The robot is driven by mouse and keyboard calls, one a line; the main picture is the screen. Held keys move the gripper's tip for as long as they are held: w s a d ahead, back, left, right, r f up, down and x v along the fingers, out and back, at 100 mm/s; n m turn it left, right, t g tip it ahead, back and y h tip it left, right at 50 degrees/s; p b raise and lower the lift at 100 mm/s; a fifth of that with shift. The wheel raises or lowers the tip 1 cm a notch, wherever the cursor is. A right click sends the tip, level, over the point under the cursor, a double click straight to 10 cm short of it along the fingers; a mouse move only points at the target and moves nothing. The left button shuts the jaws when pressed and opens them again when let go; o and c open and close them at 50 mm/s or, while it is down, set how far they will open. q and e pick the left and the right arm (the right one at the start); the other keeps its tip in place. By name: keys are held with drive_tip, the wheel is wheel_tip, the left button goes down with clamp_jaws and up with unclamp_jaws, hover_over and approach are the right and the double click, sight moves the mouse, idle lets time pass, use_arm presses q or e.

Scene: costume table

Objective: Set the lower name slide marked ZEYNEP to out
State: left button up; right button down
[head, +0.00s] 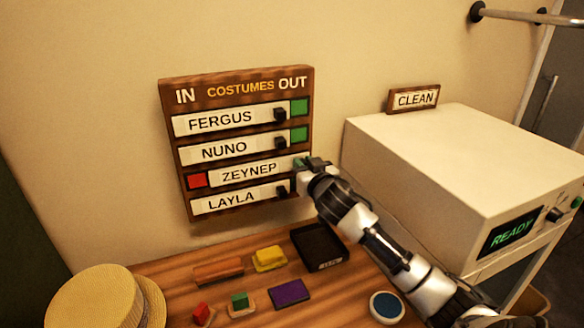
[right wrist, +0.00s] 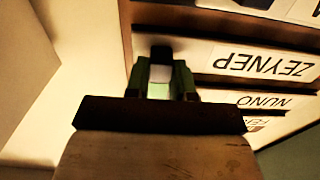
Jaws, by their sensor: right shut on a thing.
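The wooden IN/OUT board (head: 243,78) hangs on the wall with several name slides. The ZEYNEP slide (head: 246,172) sits toward the OUT side, with a red square (head: 198,181) bare at its left end. In the head view, my right gripper (head: 303,164) is at the slide's right end and hides its knob. In the right wrist view, the gripper (right wrist: 163,82) is shut on the dark knob (right wrist: 160,55), and the ZEYNEP label (right wrist: 262,60) appears upside down. My left gripper is in neither view.
FERGUS (head: 222,121) and NUNO (head: 224,151) sit left with green squares showing; LAYLA (head: 232,201) is below. A white READY machine (head: 415,185) stands right. A black tray (head: 320,246), colored blocks and a straw hat (head: 95,298) are on the table.

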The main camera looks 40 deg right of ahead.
drive_tip(key=shift+d+r, duration=0.1)
drive_tip(key=c, duration=1.4)
unclamp_jaws()
drive_tip(key=o, duration=0.4)
drive_tip(key=shift+s+d, duration=0.1)
drive_tip(key=shift+d, duration=0.15)
drive_tip(key=shift+o, duration=0.2)
drive_tip(key=shift+a, duration=0.1)
drive_tip(key=b+v, duration=0.2)
drive_tip(key=v, duration=0.8)
drive_tip(key=shift+s, duration=0.35)
drive_tip(key=shift+a, duration=0.15)
